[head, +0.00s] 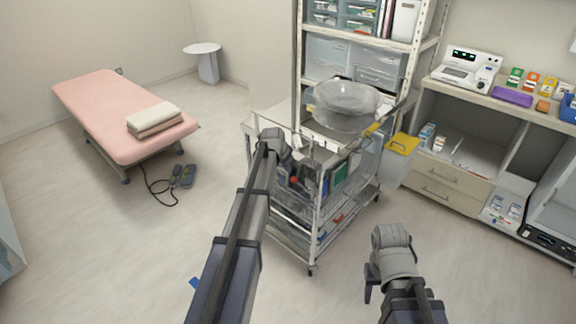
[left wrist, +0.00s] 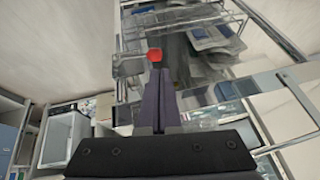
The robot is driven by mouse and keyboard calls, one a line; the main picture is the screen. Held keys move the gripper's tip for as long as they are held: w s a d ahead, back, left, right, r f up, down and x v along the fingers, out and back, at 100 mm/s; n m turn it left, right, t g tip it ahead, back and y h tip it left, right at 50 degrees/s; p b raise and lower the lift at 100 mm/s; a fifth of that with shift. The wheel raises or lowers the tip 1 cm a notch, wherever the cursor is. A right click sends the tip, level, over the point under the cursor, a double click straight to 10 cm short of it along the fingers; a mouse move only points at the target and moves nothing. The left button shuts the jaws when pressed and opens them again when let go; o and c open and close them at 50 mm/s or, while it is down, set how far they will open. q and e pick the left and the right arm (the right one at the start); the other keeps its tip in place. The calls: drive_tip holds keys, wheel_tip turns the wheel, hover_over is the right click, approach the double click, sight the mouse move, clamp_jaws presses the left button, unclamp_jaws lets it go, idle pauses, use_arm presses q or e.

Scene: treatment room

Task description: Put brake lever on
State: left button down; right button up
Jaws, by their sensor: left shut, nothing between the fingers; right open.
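A small red knob (head: 294,180), which looks like the end of the brake lever, shows at the near side of the metal trolley (head: 318,215). My left gripper (head: 289,168) is at that side of the trolley, close to the knob. In the left wrist view its fingers (left wrist: 158,75) are shut with nothing between them, and the red knob (left wrist: 154,54) appears just beyond their tips. I cannot tell whether they touch. The lever's shaft is hidden. My right gripper (head: 371,285) is open and empty, low to the right of the trolley.
The trolley carries a clear basin (head: 345,103) and has a yellow-lidded bin (head: 402,145) beside it. A shelf rack stands behind, and a drawer cabinet (head: 440,180) at right. A pink treatment couch (head: 105,108) and foot pedals (head: 182,176) are at left.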

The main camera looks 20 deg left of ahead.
use_arm(q)
drive_tip(key=p+v, duration=0.4)
drive_tip(key=v, duration=0.2)
drive_tip(key=shift+a+r+p, duration=0.25)
drive_tip(key=shift+r+p, duration=0.05)
drive_tip(key=shift+p, duration=0.05)
drive_tip(key=shift+s, duration=0.1)
drive_tip(key=s+d+f+g, duration=0.1)
drive_tip(key=s+d+g, duration=0.2)
drive_tip(key=s+d, duration=1.4)
drive_tip(key=s+d+g, duration=0.1)
drive_tip(key=s+d, duration=0.4)
drive_tip(key=s, duration=0.3)
drive_tip(key=s+d+g+y+p, duration=0.1)
drive_tip(key=s+d+g, duration=0.1)
drive_tip(key=s+d, duration=0.3)
drive_tip(key=s, duration=0.3)
drive_tip(key=shift+s+d+n+y, duration=0.25)
drive_tip(key=shift+d+n+y, duration=0.05)
drive_tip(key=c, duration=1.6)
unclamp_jaws()
